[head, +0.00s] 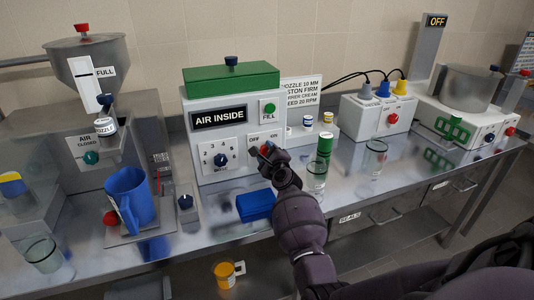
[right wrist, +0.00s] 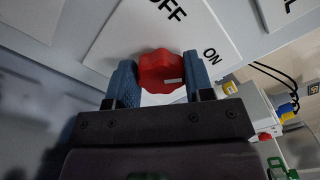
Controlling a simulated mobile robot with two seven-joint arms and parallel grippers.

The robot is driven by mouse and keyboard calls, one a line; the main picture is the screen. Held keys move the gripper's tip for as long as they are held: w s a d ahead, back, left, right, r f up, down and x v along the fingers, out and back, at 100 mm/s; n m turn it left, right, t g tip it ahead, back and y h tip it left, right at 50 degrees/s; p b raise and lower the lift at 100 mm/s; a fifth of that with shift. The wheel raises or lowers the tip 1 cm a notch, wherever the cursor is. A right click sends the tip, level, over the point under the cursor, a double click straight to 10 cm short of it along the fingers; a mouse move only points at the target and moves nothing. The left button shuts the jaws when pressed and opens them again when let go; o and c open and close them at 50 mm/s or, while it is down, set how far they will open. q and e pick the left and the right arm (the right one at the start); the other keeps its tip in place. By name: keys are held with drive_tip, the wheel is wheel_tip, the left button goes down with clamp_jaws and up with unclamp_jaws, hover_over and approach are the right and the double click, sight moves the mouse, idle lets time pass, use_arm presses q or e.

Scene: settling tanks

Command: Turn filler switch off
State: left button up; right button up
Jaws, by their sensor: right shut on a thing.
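The filler switch is a red knob (right wrist: 158,70) on a white plate marked OFF and ON, on the front of the white box with the AIR INSIDE sign (head: 219,117). In the right wrist view its white mark lies on the right side of the knob, nearer ON than OFF. My right gripper (head: 268,153) is at the knob, with one blue finger on each side, shut on it. In the head view the gripper hides most of the knob (head: 264,148). My left gripper is not in view.
A blue block (head: 256,206) lies on the steel bench below the switch. A blue jug (head: 130,197) stands to the left. A green FILL button (head: 269,108) sits above the switch.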

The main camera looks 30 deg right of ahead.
drive_tip(key=shift+n, duration=0.3)
drive_tip(key=shift+f+n+p, duration=0.15)
drive_tip(key=shift+n+p, duration=0.55)
drive_tip(key=shift+n, duration=2.6)
drive_tip(key=shift+f+n+p, duration=0.1)
drive_tip(key=shift+n+p, duration=0.6)
drive_tip(key=shift+n, duration=2.6)
drive_tip(key=o, duration=0.9)
